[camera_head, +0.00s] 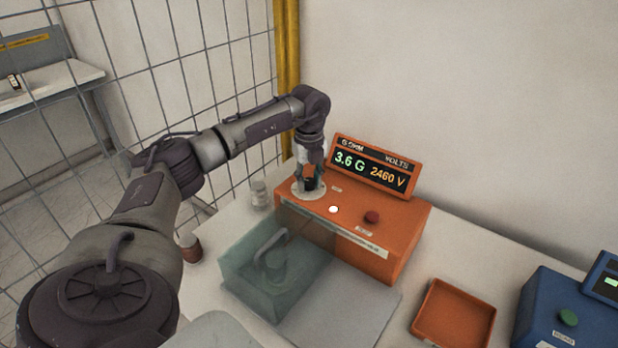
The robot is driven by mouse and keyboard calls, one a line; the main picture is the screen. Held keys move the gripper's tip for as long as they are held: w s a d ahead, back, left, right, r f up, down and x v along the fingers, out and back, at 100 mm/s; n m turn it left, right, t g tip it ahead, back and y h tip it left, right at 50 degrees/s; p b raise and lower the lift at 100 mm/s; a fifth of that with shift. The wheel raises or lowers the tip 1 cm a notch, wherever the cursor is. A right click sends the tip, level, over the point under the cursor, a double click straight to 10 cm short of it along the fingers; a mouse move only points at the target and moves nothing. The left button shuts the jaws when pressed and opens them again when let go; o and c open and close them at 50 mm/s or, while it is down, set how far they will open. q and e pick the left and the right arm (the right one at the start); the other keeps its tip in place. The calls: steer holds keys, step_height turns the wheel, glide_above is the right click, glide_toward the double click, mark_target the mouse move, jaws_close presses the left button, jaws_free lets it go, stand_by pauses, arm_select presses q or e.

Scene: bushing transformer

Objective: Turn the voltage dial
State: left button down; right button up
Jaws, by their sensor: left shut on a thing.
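The orange tester box (393,239) stands on the white table. Its raised display (372,171) reads 3.6 G and 2460 V. The voltage dial sits on a pale round plate (308,191) at the left of the box's top. My left gripper (309,181) points down over this plate and is shut on the dial, which its fingers mostly hide. A lit white button (333,209) and a dark red button (372,217) are to the right of the dial. My right gripper is not in view.
A clear greenish case (262,283) with a metal part inside stands in front of the box. An orange tray (453,314) and a blue device (566,314) are to the right. A small jar (259,194) and a brown-red jar (190,247) stand left, near the wire fence (200,85).

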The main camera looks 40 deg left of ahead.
mark_target(309, 180)
arm_select(q)
steer(key=n, duration=0.3)
steer(key=n+p, duration=0.1)
steer(key=n, duration=0.1)
steer(key=shift+w+a+r+n, duration=0.1)
steer(key=shift+r+n, duration=0.05)
steer(key=shift+n, duration=0.25)
stand_by(0.3)
steer(key=c, duration=0.8)
jaws_free()
steer(key=shift+o, duration=0.2)
step_height(309, 180, up, 12)
